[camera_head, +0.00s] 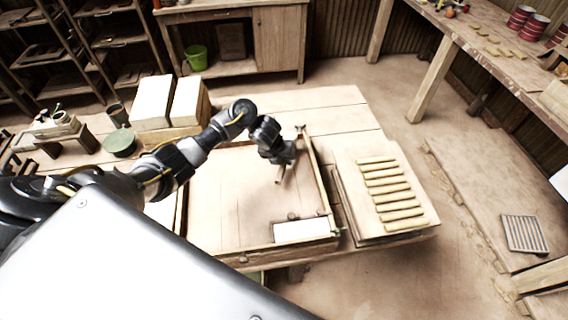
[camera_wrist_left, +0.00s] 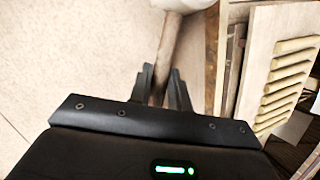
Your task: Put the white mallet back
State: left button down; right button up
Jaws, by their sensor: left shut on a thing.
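The white mallet shows in the left wrist view, its pale head (camera_wrist_left: 184,4) at the top edge and its brown handle (camera_wrist_left: 169,42) running down between my fingers. My left gripper (camera_wrist_left: 160,86) is shut on the handle. In the head view my left gripper (camera_head: 281,172) hangs over the right part of the shallow wooden frame (camera_head: 321,180) on the table. The mallet is hard to make out there, mostly hidden by the gripper. My right gripper is not in view.
A white rectangular block (camera_head: 302,230) lies in the frame's near right corner. Right of the frame is a board (camera_head: 352,185) with several yellowish strips (camera_head: 390,190). Two large pale blocks (camera_head: 153,102) stand at the back left, near a green round pot (camera_head: 120,142). Most of the frame's floor is bare.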

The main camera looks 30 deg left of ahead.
pick_arm(q)
jog(key=shift+f, duration=0.9)
jog(key=c, duration=1.3)
grip_release()
jog(key=shift+f, duration=0.1)
